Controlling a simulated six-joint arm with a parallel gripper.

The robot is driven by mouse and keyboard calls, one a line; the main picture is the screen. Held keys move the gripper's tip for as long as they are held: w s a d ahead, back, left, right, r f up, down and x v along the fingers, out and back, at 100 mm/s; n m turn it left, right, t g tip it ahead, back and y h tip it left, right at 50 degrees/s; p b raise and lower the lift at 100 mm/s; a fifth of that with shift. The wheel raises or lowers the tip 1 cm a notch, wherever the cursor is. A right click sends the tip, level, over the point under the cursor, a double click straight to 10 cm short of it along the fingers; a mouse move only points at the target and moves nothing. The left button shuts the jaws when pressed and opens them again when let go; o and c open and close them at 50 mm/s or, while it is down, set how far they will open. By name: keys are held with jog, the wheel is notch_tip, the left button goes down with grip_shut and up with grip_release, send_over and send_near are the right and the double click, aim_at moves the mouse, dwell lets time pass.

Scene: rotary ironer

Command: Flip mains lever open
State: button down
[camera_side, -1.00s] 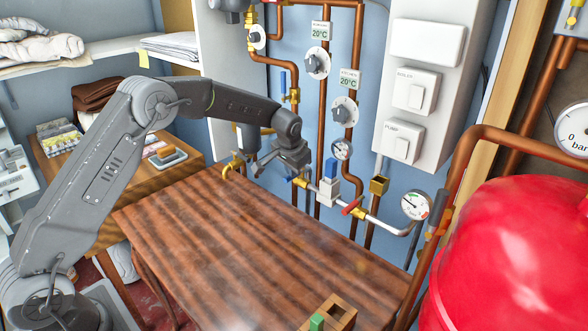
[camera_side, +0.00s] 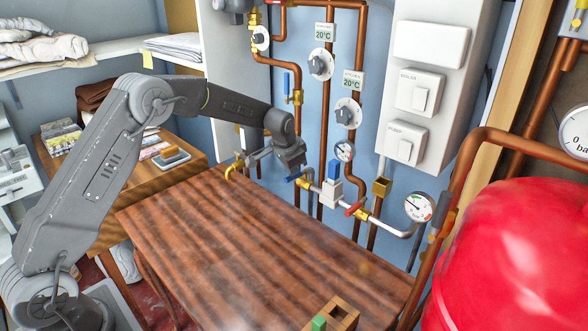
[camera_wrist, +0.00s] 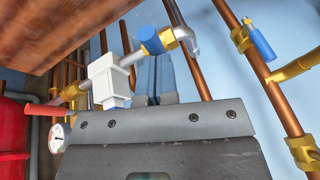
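A blue lever (camera_side: 293,178) sits on a brass valve at the left of the horizontal pipe run along the wall. Its blue part (camera_wrist: 151,41) also shows in the wrist view, beside a brass fitting. A red lever (camera_side: 354,209) is further right on the same run, and its red handle (camera_wrist: 40,109) is at the left in the wrist view. No label shows which one is the mains lever. Contact with the lever is unclear.
A white unit (camera_side: 329,188) with a blue top and a gauge (camera_side: 418,207) are on the pipe run. Copper pipes rise behind, one with another blue lever (camera_side: 287,83). A brass tap (camera_side: 233,169) is at the left. The wooden table (camera_side: 240,240) is mostly clear.

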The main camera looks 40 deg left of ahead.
jog(key=shift+w+a+f+m+g+h, duration=0.15)
jog(key=shift+w+a+m+h, duration=0.5)
jog(key=shift+m, duration=1.4)
jog(key=shift+w+a+r+m+g+h, duration=0.1)
jog(key=shift+w+a+m+g+h, duration=0.15)
jog(key=shift+a+m+h, duration=1.2)
jog(key=shift+w+a+f+m+g, duration=0.15)
jog(key=shift+w+m, duration=0.4)
jog(key=shift+m, duration=2.05)
jog(key=shift+w+a+m, duration=0.15)
jog(key=shift+w+m, duration=0.1)
jog(key=shift+m, duration=0.25)
jog(key=shift+w+d, duration=0.2)
jog(key=shift+d, duration=0.75)
jog(key=shift+r, duration=0.1)
jog(key=s+d+v, duration=0.1)
jog(key=v, duration=1.2)
jog(key=shift+s+r, duration=0.3)
jog(key=shift+r, duration=0.1)
